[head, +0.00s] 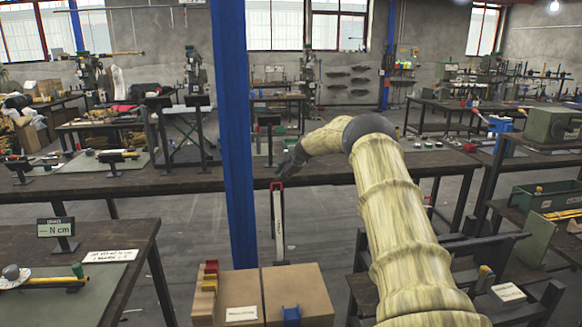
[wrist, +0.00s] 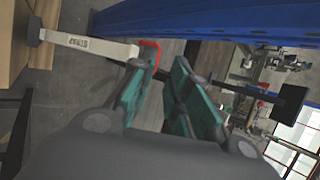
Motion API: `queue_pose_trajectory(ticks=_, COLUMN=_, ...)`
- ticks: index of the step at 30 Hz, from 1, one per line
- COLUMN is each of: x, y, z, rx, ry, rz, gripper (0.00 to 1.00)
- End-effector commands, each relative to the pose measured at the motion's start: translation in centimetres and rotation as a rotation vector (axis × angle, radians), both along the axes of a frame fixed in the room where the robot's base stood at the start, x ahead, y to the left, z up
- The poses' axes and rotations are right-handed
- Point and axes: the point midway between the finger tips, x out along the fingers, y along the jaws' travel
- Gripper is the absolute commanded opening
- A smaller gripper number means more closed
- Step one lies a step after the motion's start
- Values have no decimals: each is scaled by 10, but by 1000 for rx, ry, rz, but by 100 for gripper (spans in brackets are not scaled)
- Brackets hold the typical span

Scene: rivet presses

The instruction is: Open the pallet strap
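The pallet strap is a pale upright strip (head: 279,228) with a dark printed label and a red end (head: 277,185) at its top, rising behind the cardboard boxes in the head view. In the wrist view the strap (wrist: 95,45) lies sideways, and its red end (wrist: 151,50) is beside the tip of the left finger, partly hidden by it. My gripper (head: 288,163) is just above and right of the red end in the head view. In the wrist view my gripper's teal fingers (wrist: 165,75) are apart with nothing seen between them. I cannot tell whether a finger touches the red end.
A blue post (head: 232,130) rises close on the left. A long dark workbench (head: 190,180) runs behind. A dark rack (head: 470,245) stands at right.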

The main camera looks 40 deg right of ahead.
Motion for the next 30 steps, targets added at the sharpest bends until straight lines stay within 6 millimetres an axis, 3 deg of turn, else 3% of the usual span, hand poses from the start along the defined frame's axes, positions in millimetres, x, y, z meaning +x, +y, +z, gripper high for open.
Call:
queue_pose_trajectory(ticks=19, x=-41, y=-1, z=45, rx=-2, ry=-3, rz=-2, gripper=18)
queue_pose_trajectory(ticks=30, x=-53, y=-1, z=57, rx=-3, ry=-2, rz=-3, gripper=18)
